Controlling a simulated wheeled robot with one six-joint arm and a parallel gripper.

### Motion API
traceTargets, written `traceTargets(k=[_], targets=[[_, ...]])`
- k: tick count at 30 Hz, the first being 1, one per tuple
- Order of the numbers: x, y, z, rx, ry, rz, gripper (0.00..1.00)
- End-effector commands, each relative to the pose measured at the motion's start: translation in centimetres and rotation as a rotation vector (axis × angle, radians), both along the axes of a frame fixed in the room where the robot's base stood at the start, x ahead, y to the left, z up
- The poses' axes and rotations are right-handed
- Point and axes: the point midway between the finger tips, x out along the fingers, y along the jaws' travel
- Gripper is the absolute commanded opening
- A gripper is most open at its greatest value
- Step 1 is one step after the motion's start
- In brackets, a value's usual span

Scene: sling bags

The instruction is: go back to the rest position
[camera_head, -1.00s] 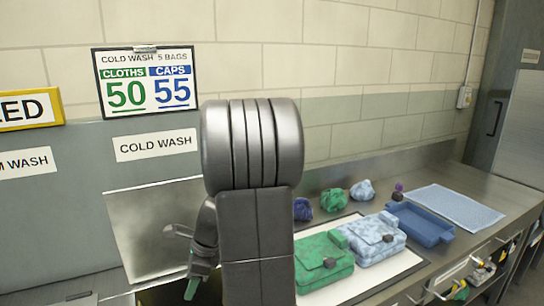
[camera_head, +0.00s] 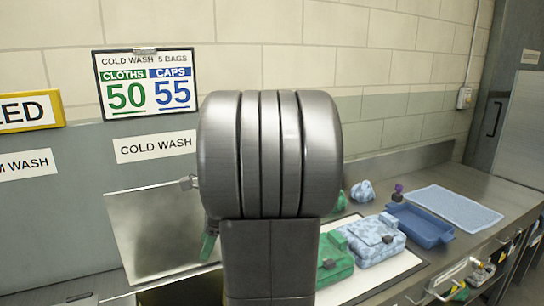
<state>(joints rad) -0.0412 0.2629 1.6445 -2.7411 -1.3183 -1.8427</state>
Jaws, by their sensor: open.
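My gripper (camera_head: 200,216) shows only in part at the left edge of my own arm, in front of the cold wash bin. It is open, with a small grey tip above and a green piece below, and I see nothing held between them. Most of it is hidden behind my arm link, which fills the middle of the view. A green sling bag (camera_head: 333,256) and a light blue patterned sling bag (camera_head: 372,240) lie side by side on a white mat (camera_head: 400,270), to the right of my arm. The green bag is partly covered by my arm.
A blue tray (camera_head: 420,226) and a light blue cloth (camera_head: 455,207) lie on the steel counter at right. A crumpled light blue cap (camera_head: 362,191) and a small purple item (camera_head: 399,190) sit behind. A grey panel with signs (camera_head: 155,146) stands at left.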

Motion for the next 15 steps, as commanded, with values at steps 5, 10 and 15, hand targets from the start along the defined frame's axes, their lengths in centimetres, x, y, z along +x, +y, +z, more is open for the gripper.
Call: traceTargets(k=[5, 10, 15], targets=[[-0.1, 0.2, -0.5, 0.0, 0.001, 0.0, 0.53], [-0.3, 1.0, -2.7, 0.0, 0.005, 0.001, 0.53], [-0.6, 2.3, -5.8, 0.0, 0.006, 0.002, 0.53]])
